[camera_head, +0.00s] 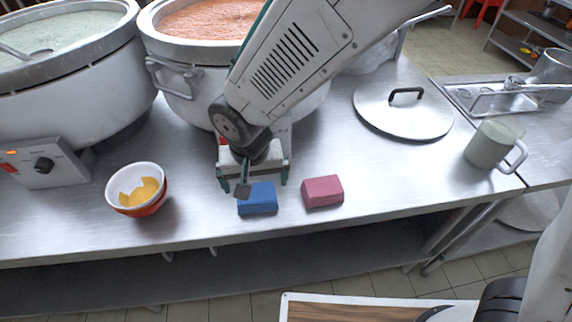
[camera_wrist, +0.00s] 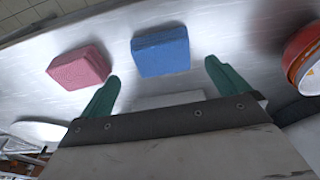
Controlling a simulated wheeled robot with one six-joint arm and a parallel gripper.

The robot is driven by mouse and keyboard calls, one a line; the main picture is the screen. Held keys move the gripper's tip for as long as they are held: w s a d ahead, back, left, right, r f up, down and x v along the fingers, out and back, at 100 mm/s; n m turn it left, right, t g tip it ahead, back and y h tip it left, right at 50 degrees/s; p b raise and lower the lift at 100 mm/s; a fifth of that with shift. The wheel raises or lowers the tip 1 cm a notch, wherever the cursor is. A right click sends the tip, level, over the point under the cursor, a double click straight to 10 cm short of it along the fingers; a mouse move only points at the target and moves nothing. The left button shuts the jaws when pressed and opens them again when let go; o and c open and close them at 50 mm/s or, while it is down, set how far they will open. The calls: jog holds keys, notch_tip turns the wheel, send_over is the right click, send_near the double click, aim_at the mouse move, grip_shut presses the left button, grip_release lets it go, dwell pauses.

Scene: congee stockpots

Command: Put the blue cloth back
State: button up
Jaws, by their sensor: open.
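The blue cloth (camera_head: 257,200), a folded block, lies on the steel counter near its front edge. It also shows in the wrist view (camera_wrist: 161,51), ahead of and between my fingertips. My gripper (camera_head: 253,184) is open and empty, just behind the cloth as the head view shows it. In the wrist view its two green fingers (camera_wrist: 163,82) are spread to either side of the cloth's width. Whether a finger touches the cloth I cannot tell. A similar pink folded cloth (camera_head: 323,191) lies to the right of the blue one, with a gap between them; the wrist view shows it at left (camera_wrist: 80,67).
A red and white bowl (camera_head: 137,190) with yellow contents stands to the left. Two large stockpots (camera_head: 65,85) (camera_head: 190,60) stand behind. A lid (camera_head: 402,108) and a grey-green mug (camera_head: 493,146) are to the right. The counter's front edge is close to the cloths.

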jog(key=w+d+r+m, duration=0.1)
jog(key=d+r, duration=0.5)
jog(key=d, duration=0.4)
jog(key=w+d+r+m, duration=0.1)
jog(key=d+r, duration=0.5)
jog(key=d, duration=0.3)
jog(key=s+d+r, duration=0.3)
jog(key=s+d, duration=0.4)
jog(key=d, duration=0.1)
jog(key=s+d+r+m, duration=0.1)
jog(key=s+d+r, duration=0.2)
jog(key=s+d, duration=0.4)
jog(key=shift+d+r+g, duration=0.25)
jog(key=shift+d+g, duration=0.05)
jog(key=shift+d, duration=0.9)
